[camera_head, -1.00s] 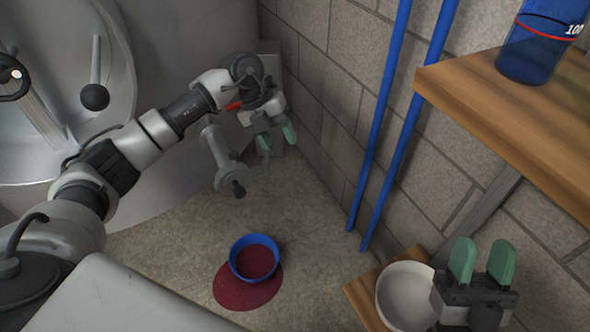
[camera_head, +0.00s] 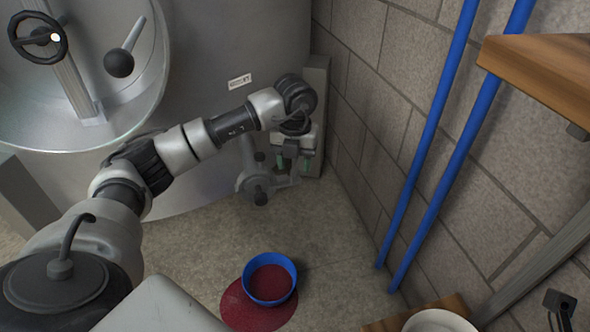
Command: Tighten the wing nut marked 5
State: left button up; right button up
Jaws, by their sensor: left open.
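I cannot make out a wing nut or a number 5 in the head view. A steel tank (camera_head: 215,50) fills the upper left, with a low outlet fitting (camera_head: 257,187) near the floor. My left gripper (camera_head: 292,163) is open, pointing down just right of this fitting, close to the wall corner. Its green fingertips are small and partly shadowed, and I cannot tell whether they touch anything. Nothing shows between them. My right gripper's fingers are not in view.
A handwheel (camera_head: 38,38) and ball-ended lever (camera_head: 119,62) are on the tank. A blue bucket (camera_head: 270,280) of red liquid stands in a red puddle (camera_head: 240,309). Blue pipes (camera_head: 430,140), a wooden shelf (camera_head: 545,72) and a white bowl (camera_head: 438,321) are at right.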

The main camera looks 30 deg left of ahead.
pick_arm(q)
jog(key=shift+f, duration=0.45)
jog(key=shift+c, duration=0.2)
grip_shut()
